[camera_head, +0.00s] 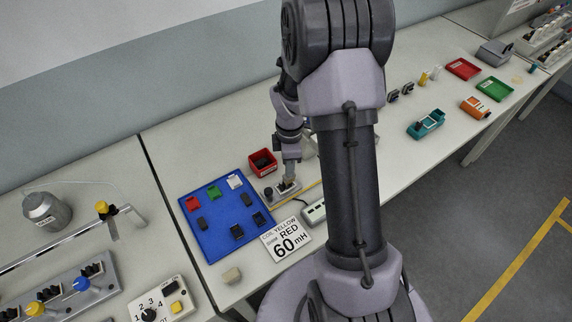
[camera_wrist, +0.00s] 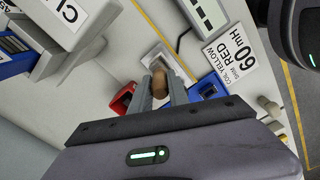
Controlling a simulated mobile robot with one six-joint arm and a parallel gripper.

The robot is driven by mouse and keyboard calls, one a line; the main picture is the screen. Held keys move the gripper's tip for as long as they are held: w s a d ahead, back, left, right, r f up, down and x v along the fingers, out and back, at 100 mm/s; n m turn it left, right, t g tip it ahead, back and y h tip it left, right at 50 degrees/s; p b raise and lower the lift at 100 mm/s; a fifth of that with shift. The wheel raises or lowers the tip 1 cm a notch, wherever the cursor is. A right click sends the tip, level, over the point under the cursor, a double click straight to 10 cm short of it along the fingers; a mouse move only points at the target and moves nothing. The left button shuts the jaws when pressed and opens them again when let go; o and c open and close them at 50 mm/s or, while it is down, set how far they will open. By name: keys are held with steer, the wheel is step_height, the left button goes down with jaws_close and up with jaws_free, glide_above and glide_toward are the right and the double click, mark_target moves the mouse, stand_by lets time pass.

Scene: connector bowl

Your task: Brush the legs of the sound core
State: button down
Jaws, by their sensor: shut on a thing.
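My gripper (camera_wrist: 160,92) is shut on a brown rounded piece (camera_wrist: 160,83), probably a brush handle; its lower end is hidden. In the head view my gripper (camera_head: 288,180) points down over a small grey holder (camera_head: 268,199) with dark parts in it, right of the blue tray. I cannot tell whether the held piece touches anything there. Several dark blocks lie on the blue tray (camera_head: 213,240), such as one dark block (camera_head: 237,232) near its front. Which dark part is the sound core, and its legs, I cannot make out.
A red bin (camera_head: 262,162) stands close behind my gripper. A sign reading coil yellow, red, 60 mH (camera_head: 287,241) and a pale meter-like box (camera_head: 314,212) stand in front. A dial box (camera_head: 162,302) is at front left.

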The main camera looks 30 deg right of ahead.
step_height(320, 180, up, 9)
steer(key=p, duration=0.7)
steer(key=shift+r+p, duration=0.15)
steer(key=shift+p, duration=0.2)
steer(key=shift+f, duration=0.2)
